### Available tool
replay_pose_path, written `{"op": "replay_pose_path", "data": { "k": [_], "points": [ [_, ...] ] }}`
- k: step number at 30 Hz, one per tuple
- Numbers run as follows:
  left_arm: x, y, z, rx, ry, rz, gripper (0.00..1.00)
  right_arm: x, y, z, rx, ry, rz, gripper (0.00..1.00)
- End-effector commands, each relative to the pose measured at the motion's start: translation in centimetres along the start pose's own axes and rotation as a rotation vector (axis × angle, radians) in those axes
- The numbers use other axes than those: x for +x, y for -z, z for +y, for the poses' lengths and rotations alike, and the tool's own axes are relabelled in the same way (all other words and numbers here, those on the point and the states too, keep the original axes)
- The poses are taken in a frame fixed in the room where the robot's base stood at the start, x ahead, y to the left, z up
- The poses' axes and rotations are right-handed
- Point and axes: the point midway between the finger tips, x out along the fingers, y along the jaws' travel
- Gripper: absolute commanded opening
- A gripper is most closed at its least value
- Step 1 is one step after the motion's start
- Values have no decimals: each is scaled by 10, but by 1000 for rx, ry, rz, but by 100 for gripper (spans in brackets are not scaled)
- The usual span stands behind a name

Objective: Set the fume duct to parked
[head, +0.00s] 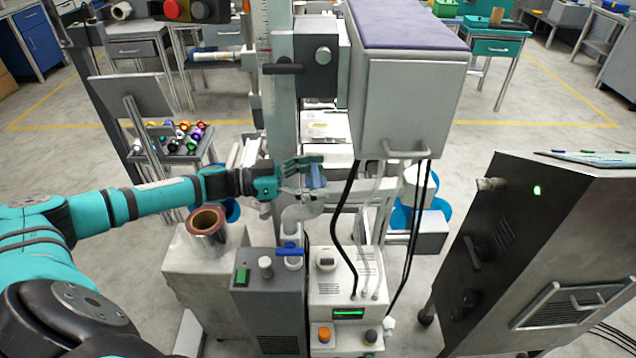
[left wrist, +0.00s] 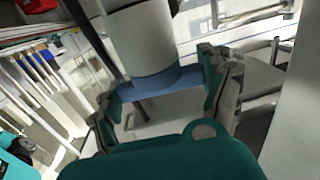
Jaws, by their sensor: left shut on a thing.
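The fume duct (head: 299,213) looks like a pale grey bent pipe in the middle of the head view, rising from the dark grey cabinet. A blue band (head: 317,177) shows at the upper end of the pipework. My left gripper (head: 311,174) reaches it from the left and is shut on it. In the left wrist view, a pale cylinder (left wrist: 140,45) with the blue band (left wrist: 165,84) around its end lies between the two fingers of my left gripper (left wrist: 163,100). The duct parts behind the fingers are partly hidden. My right gripper is not in view.
A dark cabinet (head: 262,310) with a blue lever (head: 289,251) and a white control box (head: 343,275) stand below. A large grey housing (head: 410,95) overhangs at right. Black cables hang beside it.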

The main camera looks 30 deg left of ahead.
Motion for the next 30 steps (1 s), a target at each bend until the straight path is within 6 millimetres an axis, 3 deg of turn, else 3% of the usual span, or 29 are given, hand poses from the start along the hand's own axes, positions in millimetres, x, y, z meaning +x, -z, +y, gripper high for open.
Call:
{"op": "replay_pose_path", "data": {
  "k": [6,23,24,28,30],
  "points": [
    [-1,-3,-1,2,-76,-6,22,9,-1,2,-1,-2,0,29],
    [-1,-2,0,3,-107,-5,22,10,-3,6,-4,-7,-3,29],
    [-1,-2,0,3,-107,-5,82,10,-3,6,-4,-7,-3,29],
    [-1,-1,0,3,-107,-4,99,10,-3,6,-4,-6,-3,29],
    [0,-1,0,3,-107,-3,100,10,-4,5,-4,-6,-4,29]
  ]
}}
